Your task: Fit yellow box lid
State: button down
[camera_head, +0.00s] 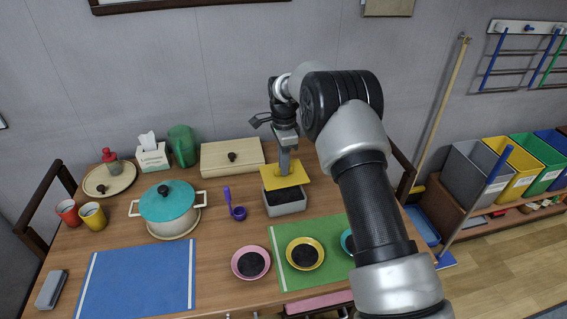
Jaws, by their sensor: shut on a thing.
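The yellow lid (268,180) is a flat square plate in the head view, at the middle of the table. My gripper (285,168) points down and is shut on the lid from above, at its middle. The lid is over the back part of a grey box (286,208) with a dark inside. The front of the box opening shows below the lid's front edge. The lid looks turned a little against the box. I cannot tell whether it touches the rim. The gripper's fingertips are partly hidden.
A purple ladle (238,212) lies left of the box. A wooden box (232,156) stands behind it. A teal pot (167,203) is further left. Pink (250,263) and yellow (305,254) bowls sit in front. The blue mat (138,280) is clear.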

jog(key=shift+d, duration=0.1)
dwell(0.3)
jog(key=shift+f+b, duration=1.45)
jog(key=shift+f, duration=1.5)
jog(key=shift+f+b, duration=0.55)
jog(key=shift+f, duration=0.4)
jog(key=c, duration=1.7)
grip_release()
jog(key=shift+c, duration=0.2)
jog(key=shift+r, duration=0.15)
notch_tip(320, 180, up, 17)
jog(key=p, duration=0.2)
send_over(284, 178)
jog(key=w, duration=0.2)
jog(key=shift+w+r, duration=0.1)
jog(key=shift+w, duration=0.05)
